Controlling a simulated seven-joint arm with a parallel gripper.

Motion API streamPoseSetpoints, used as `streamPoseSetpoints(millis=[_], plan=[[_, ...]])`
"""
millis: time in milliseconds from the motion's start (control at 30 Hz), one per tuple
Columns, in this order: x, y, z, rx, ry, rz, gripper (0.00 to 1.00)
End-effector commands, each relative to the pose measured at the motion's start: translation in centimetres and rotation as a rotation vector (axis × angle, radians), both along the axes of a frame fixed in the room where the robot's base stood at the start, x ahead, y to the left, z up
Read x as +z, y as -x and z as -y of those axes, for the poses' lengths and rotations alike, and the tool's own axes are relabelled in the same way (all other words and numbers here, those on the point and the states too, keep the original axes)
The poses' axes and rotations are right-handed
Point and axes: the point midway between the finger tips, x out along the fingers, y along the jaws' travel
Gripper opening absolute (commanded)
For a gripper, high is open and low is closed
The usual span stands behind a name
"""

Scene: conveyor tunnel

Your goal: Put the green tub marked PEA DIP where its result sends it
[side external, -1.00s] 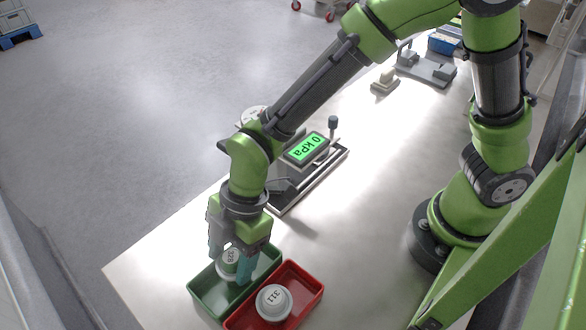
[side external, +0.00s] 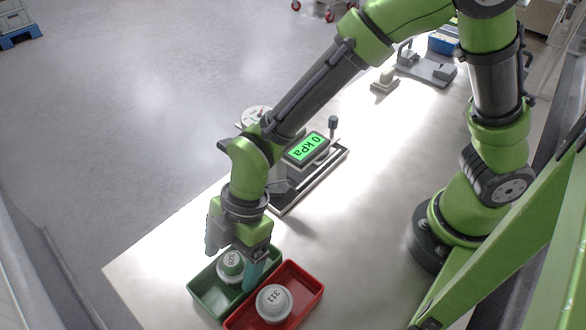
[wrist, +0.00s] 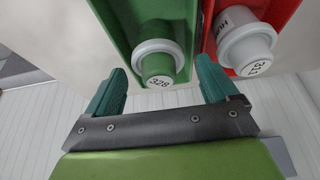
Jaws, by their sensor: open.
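The green tub (side external: 231,263), with a pale rim and the number 328 on its end, stands in the green tray (side external: 206,298). In the wrist view the tub (wrist: 159,66) sits just ahead of the fingertips; no PEA DIP wording is readable. My gripper (wrist: 160,72) is open and empty, its two teal fingers apart. In the side view my gripper (side external: 233,256) is just above the green tray, with one finger partly in front of it. The tester's screen (side external: 306,147) is green and reads 0 kPa.
A red tray (side external: 309,293) beside the green one holds a white tub (side external: 273,302) marked 311. A grey fixture (side external: 428,69), a small pale block (side external: 385,81) and a blue bin (side external: 444,43) stand at the far end.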

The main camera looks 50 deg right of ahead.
Motion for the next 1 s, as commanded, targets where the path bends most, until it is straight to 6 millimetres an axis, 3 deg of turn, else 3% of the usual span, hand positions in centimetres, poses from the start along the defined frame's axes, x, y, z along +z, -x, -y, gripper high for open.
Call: streamPoseSetpoints(millis=[533, 700, 1000], plan=[[9.5, -0.1, 3.9, -0.003, -0.004, 0.003, 0.87], [10.9, -0.1, 4.4, -0.002, -0.002, 0.001, 0.87], [11.1, 0.0, 4.6, 0.0, 0.0, 0.001, 0.87]])
